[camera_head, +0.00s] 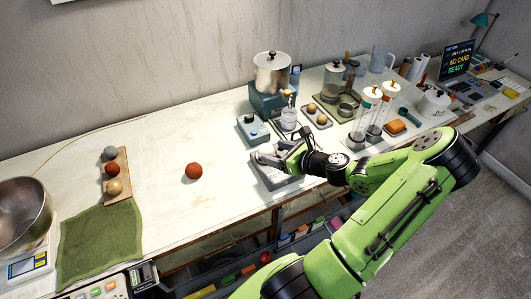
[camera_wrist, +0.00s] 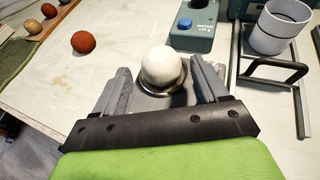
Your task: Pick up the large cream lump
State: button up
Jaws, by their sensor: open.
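The large cream lump (camera_wrist: 162,66) is a smooth, off-white ball. In the wrist view it sits in a small round metal dish (camera_wrist: 183,95). My gripper (camera_wrist: 160,72) is open, with one grey finger left of the lump and the other right of it. Gaps show between the lump and both fingers, so it is not gripped. In the head view my gripper (camera_head: 277,154) is low over a grey device (camera_head: 278,180) near the table's front edge. There the fingers largely hide the lump.
A teal box with a blue knob (camera_wrist: 190,28) stands just beyond the lump. A white cup (camera_wrist: 280,27) in a metal frame stands to the right. A red-brown ball (camera_head: 194,171) lies alone to the left. The table (camera_head: 165,205) around that ball is clear.

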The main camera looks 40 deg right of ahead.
aim_at(270, 150)
jog(key=x, duration=0.5)
jog(key=shift+b, duration=0.3)
jog(key=shift+r, duration=0.1)
jog(key=shift+c, duration=0.2)
